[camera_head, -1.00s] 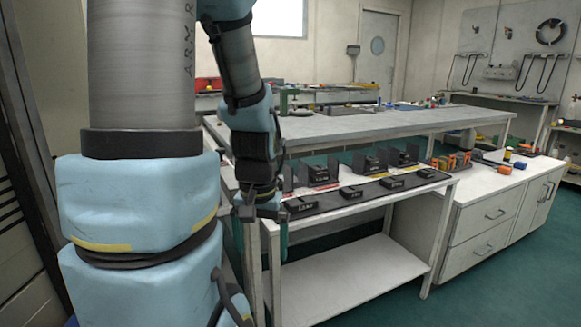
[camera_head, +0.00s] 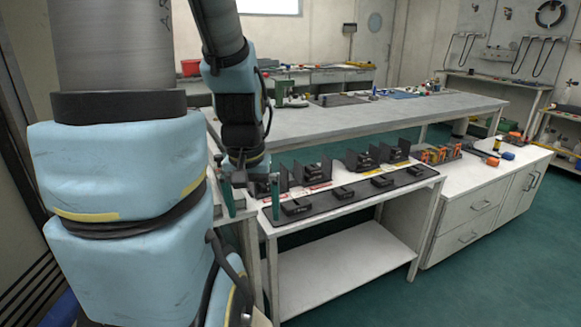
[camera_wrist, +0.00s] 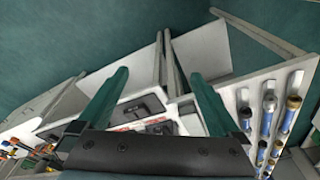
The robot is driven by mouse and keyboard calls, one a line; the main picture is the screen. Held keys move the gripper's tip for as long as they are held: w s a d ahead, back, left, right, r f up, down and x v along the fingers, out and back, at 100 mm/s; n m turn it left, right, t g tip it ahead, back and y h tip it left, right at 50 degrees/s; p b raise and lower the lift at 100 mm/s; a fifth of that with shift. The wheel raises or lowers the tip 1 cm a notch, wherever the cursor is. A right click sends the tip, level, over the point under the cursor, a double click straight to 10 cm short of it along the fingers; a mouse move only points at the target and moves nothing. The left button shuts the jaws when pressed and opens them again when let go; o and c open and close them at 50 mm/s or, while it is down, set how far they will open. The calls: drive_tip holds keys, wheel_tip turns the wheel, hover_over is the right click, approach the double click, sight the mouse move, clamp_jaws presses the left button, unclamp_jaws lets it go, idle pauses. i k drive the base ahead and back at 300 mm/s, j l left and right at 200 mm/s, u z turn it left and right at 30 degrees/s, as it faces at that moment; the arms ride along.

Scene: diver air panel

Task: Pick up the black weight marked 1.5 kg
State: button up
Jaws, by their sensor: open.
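Several black weights stand in a row on a long dark mat (camera_head: 322,204) on the white bench, the nearest black weight (camera_head: 297,207) at its left end. Others (camera_head: 343,192) (camera_head: 383,181) (camera_head: 416,170) follow to the right. Their labels are too small to read, so I cannot tell which is marked 1.5 kg. My gripper (camera_head: 251,204) is open and empty, with teal fingers pointing down, at the left end of the bench. In the wrist view, my gripper (camera_wrist: 160,80) is above the bench edge, with a black weight (camera_wrist: 142,107) between and beyond its fingers.
Dark upright holders with black blocks (camera_head: 362,158) stand behind the mat. A grey worktop (camera_head: 370,121) lies behind the bench. A white drawer cabinet (camera_head: 487,205) with orange items adjoins on the right. A rack of metal and blue cylinders (camera_wrist: 268,110) shows in the wrist view.

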sight(292, 207)
drive_tip(key=l+u, duration=0.1)
drive_tip(key=u, duration=0.65)
drive_tip(key=l+u, duration=0.15)
drive_tip(key=u, duration=0.25)
drive_tip(key=k+l+u, duration=0.15)
drive_tip(key=l+u, duration=0.15)
drive_tip(key=l, duration=0.2)
drive_tip(key=k+l+u, duration=0.3)
drive_tip(key=l, duration=0.15)
drive_tip(key=k+l+u, duration=0.25)
drive_tip(key=l, duration=0.15)
drive_tip(key=k+l+u, duration=0.15)
drive_tip(key=l+u, duration=0.15)
drive_tip(key=k+l, duration=0.3)
drive_tip(key=l, duration=0.15)
drive_tip(key=k+l, duration=0.3)
drive_tip(key=l, duration=0.15)
drive_tip(key=k+l+u, duration=0.1)
drive_tip(key=k+l, duration=0.2)
drive_tip(key=l, duration=0.15)
drive_tip(key=i, duration=0.15)
